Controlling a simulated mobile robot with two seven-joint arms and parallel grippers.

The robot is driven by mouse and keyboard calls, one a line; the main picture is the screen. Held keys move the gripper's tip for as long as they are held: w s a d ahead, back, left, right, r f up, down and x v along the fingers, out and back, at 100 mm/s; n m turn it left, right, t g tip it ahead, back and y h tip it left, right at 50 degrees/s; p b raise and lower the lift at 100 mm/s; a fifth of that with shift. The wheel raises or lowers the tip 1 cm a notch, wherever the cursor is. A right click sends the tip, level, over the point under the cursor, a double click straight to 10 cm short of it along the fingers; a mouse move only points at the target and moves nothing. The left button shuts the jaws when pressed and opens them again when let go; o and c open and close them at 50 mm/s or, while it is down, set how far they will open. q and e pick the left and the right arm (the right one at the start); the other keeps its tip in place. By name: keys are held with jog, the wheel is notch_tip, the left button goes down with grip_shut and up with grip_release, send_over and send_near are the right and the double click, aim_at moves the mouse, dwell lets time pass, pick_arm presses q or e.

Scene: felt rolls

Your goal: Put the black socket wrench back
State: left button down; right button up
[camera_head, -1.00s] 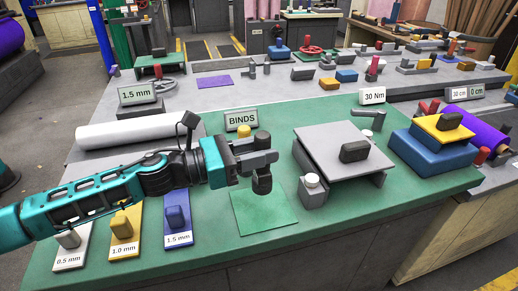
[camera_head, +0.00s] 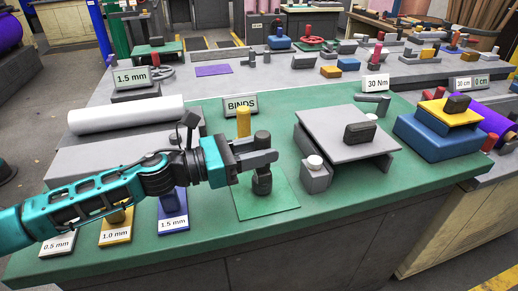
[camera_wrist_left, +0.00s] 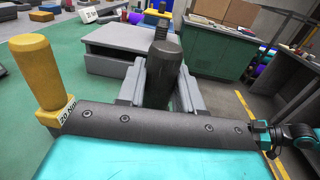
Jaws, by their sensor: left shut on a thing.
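My left gripper (camera_head: 262,160) is shut on the black socket wrench (camera_head: 262,183), whose dark body shows above and below the fingers. My right gripper is out of view.
A grey raised stand (camera_head: 328,142) with a dark block is right of the mat, with a small white-capped grey block (camera_head: 314,163) before it. A white roll (camera_head: 125,114) lies left. A blue box (camera_head: 435,140) is right.

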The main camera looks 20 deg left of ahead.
pick_arm(q)
jog(key=shift+f+b, duration=0.45)
jog(key=c, duration=0.7)
grip_release()
jog(key=shift+o, duration=0.2)
notch_tip(320, 180, up, 20)
jog(key=p, duration=0.7)
